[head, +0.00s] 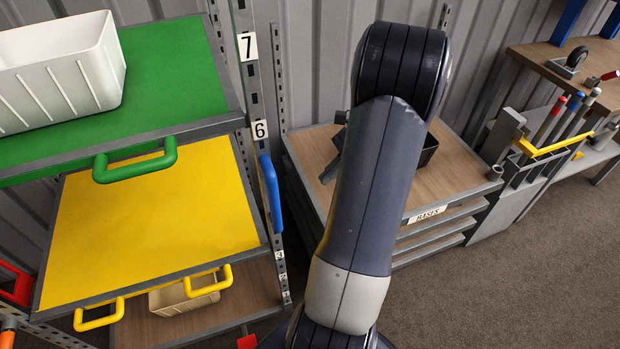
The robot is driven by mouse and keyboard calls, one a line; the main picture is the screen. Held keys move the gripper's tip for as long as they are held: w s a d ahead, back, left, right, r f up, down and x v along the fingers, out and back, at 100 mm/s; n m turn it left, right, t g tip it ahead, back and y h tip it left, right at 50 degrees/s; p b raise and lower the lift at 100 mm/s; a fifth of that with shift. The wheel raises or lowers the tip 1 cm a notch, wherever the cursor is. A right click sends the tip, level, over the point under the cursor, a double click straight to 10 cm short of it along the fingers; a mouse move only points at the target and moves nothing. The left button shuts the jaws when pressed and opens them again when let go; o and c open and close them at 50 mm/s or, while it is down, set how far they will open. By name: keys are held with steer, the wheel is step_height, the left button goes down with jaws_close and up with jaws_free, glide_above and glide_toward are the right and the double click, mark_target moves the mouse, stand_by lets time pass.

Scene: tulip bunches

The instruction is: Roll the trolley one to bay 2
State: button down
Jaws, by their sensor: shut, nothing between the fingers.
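I cannot make out a trolley marked one, or a floor bay marked 2. A small 2 shows among the number tags (283,277) low on the rack post. My arm stands in the middle of the view and hides much of what lies behind it. A dark part of my gripper (331,166) shows at the left edge of the arm, in front of the wooden top of the bench labelled BASES (462,170). It is shut and seems empty; the rest of it is hidden.
On the left a rack holds a green shelf (175,70) with a white bin (60,75) and a yellow shelf (150,225) with two handles. A tan bin (190,295) sits below. A tool stand (540,150) is at right. Floor (500,290) is clear at lower right.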

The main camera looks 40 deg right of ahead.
steer(key=a+r+x, duration=0.2)
steer(key=x, duration=1)
steer(key=shift+w, duration=0.35)
steer(key=shift+a+f, duration=0.15)
